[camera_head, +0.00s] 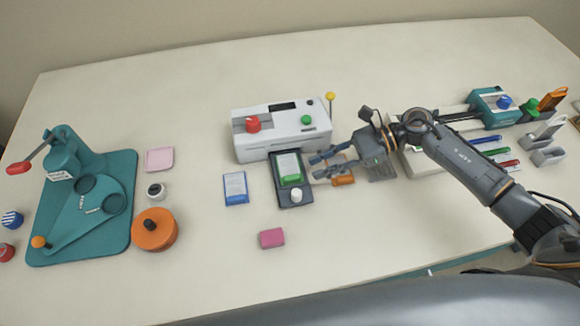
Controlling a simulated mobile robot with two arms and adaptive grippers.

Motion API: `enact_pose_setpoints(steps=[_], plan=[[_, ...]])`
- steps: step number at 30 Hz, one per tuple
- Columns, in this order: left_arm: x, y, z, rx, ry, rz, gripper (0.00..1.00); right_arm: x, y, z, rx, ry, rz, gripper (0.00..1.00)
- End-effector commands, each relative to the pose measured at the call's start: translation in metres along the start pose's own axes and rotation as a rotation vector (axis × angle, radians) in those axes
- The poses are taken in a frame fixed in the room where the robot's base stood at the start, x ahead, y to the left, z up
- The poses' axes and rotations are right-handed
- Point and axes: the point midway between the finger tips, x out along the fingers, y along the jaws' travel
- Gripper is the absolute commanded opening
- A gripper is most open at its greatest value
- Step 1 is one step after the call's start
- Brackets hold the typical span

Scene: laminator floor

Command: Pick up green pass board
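A green board with a white face (290,168), which looks like the green pass board, lies on a dark tray (297,203) in front of the white laminator (283,138). My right gripper (318,166) comes in from the right and is just right of the board. Its two fingers point left and are spread apart, with nothing seen between them. I cannot tell how high it is above the table. My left gripper is not in view.
A blue-edged board (235,188) lies left of the tray, and a pink block (271,238) in front. An orange-edged item (343,181) is partly under my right gripper. A teal press (85,195) and orange round pot (154,229) stand left. The front middle table is mostly clear.

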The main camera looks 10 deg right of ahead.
Motion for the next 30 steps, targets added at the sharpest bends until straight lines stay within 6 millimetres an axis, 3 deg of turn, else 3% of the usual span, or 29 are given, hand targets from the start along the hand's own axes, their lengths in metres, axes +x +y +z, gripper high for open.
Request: enact_pose_setpoints(steps=[8,12,20,21,25,30], plan=[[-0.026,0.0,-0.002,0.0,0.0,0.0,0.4,0.033,-0.001,0.001,0.003,-0.004,0.0,0.26],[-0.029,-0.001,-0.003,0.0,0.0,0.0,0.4,0.049,-0.001,-0.002,0.001,-0.001,0.0,0.26],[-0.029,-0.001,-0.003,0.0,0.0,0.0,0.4,0.053,-0.001,-0.005,0.0,0.0,-0.002,0.26],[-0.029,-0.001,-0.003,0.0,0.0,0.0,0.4,0.053,-0.001,-0.005,0.0,0.0,-0.002,0.24],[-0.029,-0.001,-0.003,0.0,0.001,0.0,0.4,0.053,-0.001,-0.005,0.0,0.0,-0.001,0.0],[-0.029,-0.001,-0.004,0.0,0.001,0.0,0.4,0.053,-0.001,-0.004,0.0,-0.001,-0.002,0.0]])
